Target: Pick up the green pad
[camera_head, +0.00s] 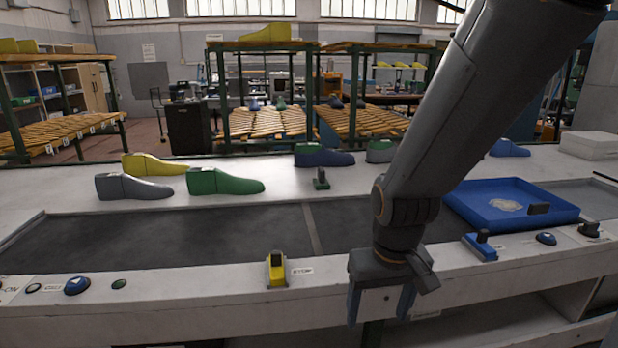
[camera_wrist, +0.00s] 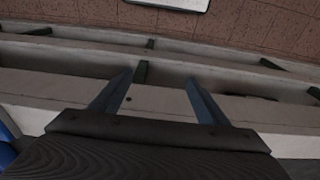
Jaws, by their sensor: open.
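The green pad (camera_head: 321,180), a small block with a dark upright piece on it, stands on the white ledge behind the dark conveyor belt, right of the green shoe last. My gripper (camera_head: 377,314) hangs at the bench's front edge, nearer the camera and to the right of the pad, well apart from it. Its two blue fingers are spread with nothing between them. In the wrist view the open gripper (camera_wrist: 160,78) faces pale beams and the floor; I cannot make out the pad there.
A yellow pad (camera_head: 276,270) and a blue pad (camera_head: 481,247) sit on the front rail. A blue tray (camera_head: 470,219) is at right. Green (camera_head: 225,182), grey (camera_head: 130,188), yellow (camera_head: 152,165) and blue (camera_head: 323,156) lasts stand along the back ledge. The dark belt (camera_head: 180,238) is clear.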

